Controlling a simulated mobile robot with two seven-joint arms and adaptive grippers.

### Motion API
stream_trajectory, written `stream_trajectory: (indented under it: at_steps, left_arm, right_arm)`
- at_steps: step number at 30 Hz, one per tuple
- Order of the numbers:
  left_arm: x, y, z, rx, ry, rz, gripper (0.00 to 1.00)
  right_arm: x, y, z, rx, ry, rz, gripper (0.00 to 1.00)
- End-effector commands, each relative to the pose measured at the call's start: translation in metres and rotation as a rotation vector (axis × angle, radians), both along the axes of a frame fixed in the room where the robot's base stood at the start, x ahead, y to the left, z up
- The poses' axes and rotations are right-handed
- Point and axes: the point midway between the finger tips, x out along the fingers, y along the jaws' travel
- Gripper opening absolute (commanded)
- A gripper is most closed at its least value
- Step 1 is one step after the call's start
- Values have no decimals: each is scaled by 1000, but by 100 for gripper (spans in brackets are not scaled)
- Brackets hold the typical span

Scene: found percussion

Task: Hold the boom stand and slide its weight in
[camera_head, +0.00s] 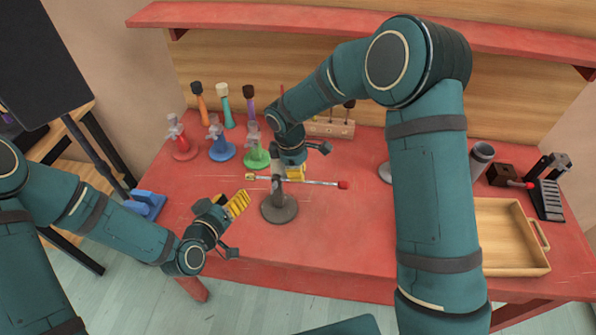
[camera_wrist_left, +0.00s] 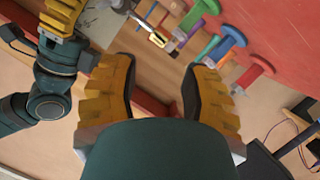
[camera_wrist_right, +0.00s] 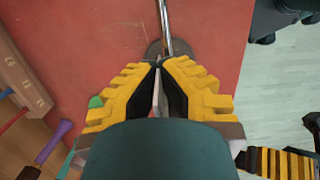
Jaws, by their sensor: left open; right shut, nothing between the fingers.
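The boom stand has a dark round base (camera_head: 279,209) on the red table and a short grey post. Its thin, silvery boom (camera_head: 315,182) lies roughly level across the post, with a red block (camera_head: 343,185) at the right end and a small red and yellow piece (camera_head: 250,177) at the left. I cannot tell which piece is the weight. My right gripper (camera_head: 296,173) is shut and empty by the boom, just right of the post; the boom also shows beyond its fingertips in the right wrist view (camera_wrist_right: 165,18). My left gripper (camera_head: 240,203) is open, left of the post and apart from it.
Several coloured stands (camera_head: 222,151) are at the back left. A wooden rack (camera_head: 330,127) stands behind the boom. A wooden tray (camera_head: 512,237) is at the right. A blue object (camera_head: 148,204) sits at the left edge. The table front is mostly clear.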

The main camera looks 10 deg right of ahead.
Motion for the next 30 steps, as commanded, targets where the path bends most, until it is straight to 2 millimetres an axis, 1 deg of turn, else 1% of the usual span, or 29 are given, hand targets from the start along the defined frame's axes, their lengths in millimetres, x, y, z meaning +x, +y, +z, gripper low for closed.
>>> stream_trajectory:
  at_steps: [2, 3, 5, 8, 11, 18, 21, 25, 28, 30]
  left_arm:
    - [0, 0, 0, 0, 0, 0, 46]
    - [0, 0, 0, 0, 0, 0, 56]
    - [0, 0, -1, -7, 2, 2, 56]
    - [-2, -3, -4, -61, 20, 22, 56]
    - [-4, -7, -10, -192, 56, 70, 56]
    - [-16, -15, -23, -660, 172, 229, 56]
    - [-21, -15, -26, -824, 208, 281, 56]
    - [-25, -14, -29, -965, 235, 322, 56]
    - [-25, -14, -29, -1017, 243, 335, 56]
    - [-21, -16, -29, -1028, 242, 338, 56]
  right_arm:
    - [-1, 0, -1, 0, 3, 1, 0]
    - [-1, 0, -1, 0, 3, 1, 0]
    - [-1, 0, -1, 0, 3, 1, 0]
    - [-1, 0, -2, -1, 4, 1, 0]
    - [-1, 0, -2, -1, 4, 1, 0]
    - [-1, 0, -2, -1, 4, 1, 0]
    - [-1, 0, -2, -1, 4, 1, 0]
    - [-1, 0, -2, 0, 5, 0, 0]
    - [-1, 0, -2, 0, 5, 0, 0]
    - [-1, 0, -2, 0, 5, 0, 0]
